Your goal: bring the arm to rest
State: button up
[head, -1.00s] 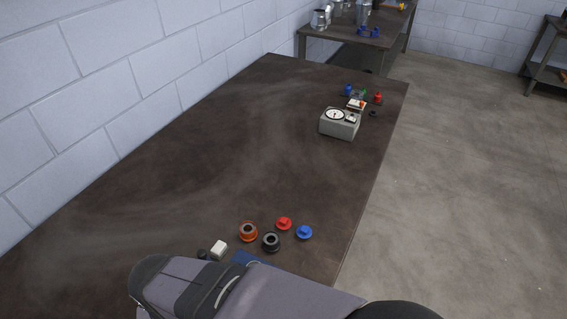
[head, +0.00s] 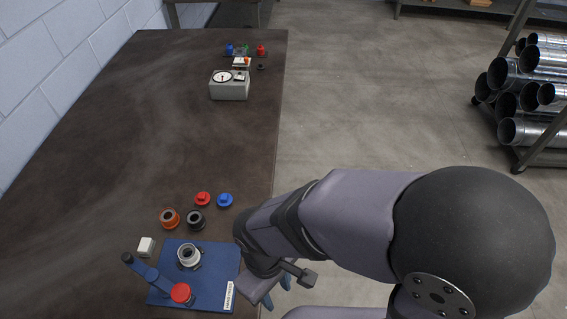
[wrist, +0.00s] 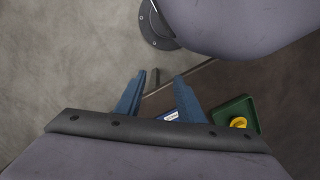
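My arm (head: 345,215) is folded at the right front in the head view, over the table's right edge. My gripper hangs low beside the blue fixture's right side in the head view, mostly hidden behind my arm. In the wrist view the two blue fingers of my gripper (wrist: 160,80) stand apart with nothing held between them. The floor and a strip of the table edge show beyond them. The blue fixture (head: 212,288) lies on the table with a grey-white ring (head: 188,256) and a red-capped part (head: 181,293) on it.
Orange (head: 169,218) and black (head: 195,220) rings, red (head: 202,198) and blue (head: 225,200) caps and a white block (head: 146,247) lie behind the fixture. A dial gauge box (head: 229,86) stands farther back. A green tray (wrist: 250,108) holds a yellow piece. The table middle is clear.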

jog(key=w+d+r+m, duration=0.1)
jog(key=w+d+m, duration=0.1)
jog(key=d, duration=0.4)
jog(key=w+d+r+m, duration=0.1)
jog(key=w+d+m, duration=0.2)
jog(key=d+m, duration=0.2)
jog(key=w+d+r+m+y, duration=0.1)
jog(key=w+d+m, duration=0.2)
jog(key=d, duration=0.4)
jog(key=shift+w+m+t, duration=0.15)
jog(key=shift+m+t, duration=0.15)
jog(key=shift+t, duration=0.1)
